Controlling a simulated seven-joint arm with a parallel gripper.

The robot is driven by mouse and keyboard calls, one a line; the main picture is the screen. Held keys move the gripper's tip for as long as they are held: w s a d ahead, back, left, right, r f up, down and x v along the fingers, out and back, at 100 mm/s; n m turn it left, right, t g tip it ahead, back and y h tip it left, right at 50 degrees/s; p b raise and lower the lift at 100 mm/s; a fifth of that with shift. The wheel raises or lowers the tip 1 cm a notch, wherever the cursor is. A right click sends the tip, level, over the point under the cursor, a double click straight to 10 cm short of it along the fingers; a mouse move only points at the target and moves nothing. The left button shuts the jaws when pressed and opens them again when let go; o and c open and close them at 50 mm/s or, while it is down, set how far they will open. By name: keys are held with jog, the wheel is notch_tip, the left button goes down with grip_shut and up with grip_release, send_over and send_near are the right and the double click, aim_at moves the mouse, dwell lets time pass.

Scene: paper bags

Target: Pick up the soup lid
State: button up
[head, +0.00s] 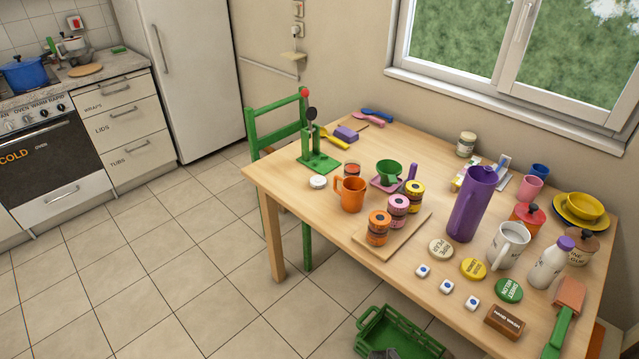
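I cannot tell for sure which thing is the soup lid. A small white round lid-like piece (318,182) lies near the table's left edge, beside the green stand. Three flat labelled discs lie towards the front: a cream one (440,248), a yellow one (473,268) and a green one (509,290). Their lettering is too small to read surely. A red lidded pot (527,217) and a beige pot with a dark-knobbed lid (580,246) stand at the right. My gripper is not in view.
The wooden table (290,205) is crowded at the right. A tall purple jug (471,204), a white mug (507,246) and a white bottle (551,263) stand near the discs. An orange mug (351,194) stands near the white piece. A green crate (400,335) is on the floor.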

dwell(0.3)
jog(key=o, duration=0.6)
